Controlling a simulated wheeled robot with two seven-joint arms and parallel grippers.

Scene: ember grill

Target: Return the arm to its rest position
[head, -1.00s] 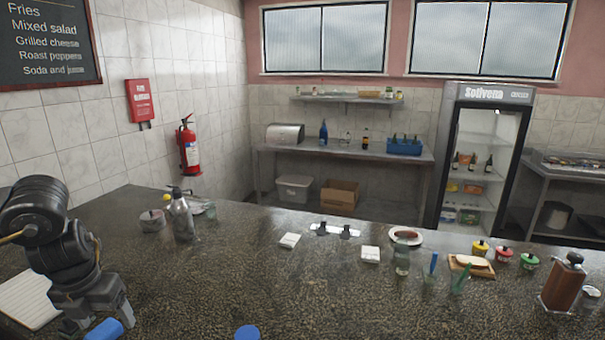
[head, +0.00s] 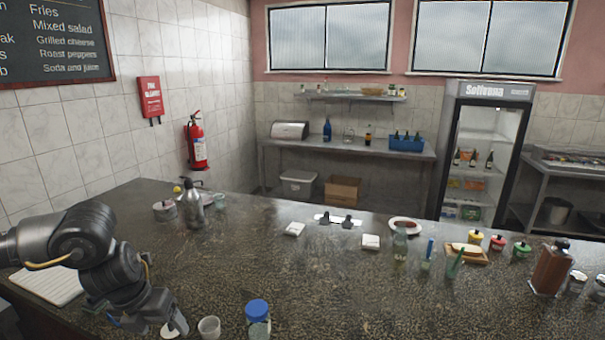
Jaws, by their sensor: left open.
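My left arm comes in from the left, and its dark grey gripper (head: 160,322) hangs low over the near left part of the speckled counter (head: 330,280). The gripper is open, and I see nothing held in it. A small pale round thing (head: 173,331) shows right by its fingertips, cut by the bottom edge; I cannot tell whether they touch. A pale cup (head: 209,327) stands just right of it. My right gripper is not in view.
A clear bottle with a blue cap (head: 257,311) stands at the near edge. A metal flask (head: 191,209) stands farther back left. A white ridged board (head: 50,286) lies partly behind my arm. A brown dispenser (head: 551,268) stands at right. The middle counter is mostly clear.

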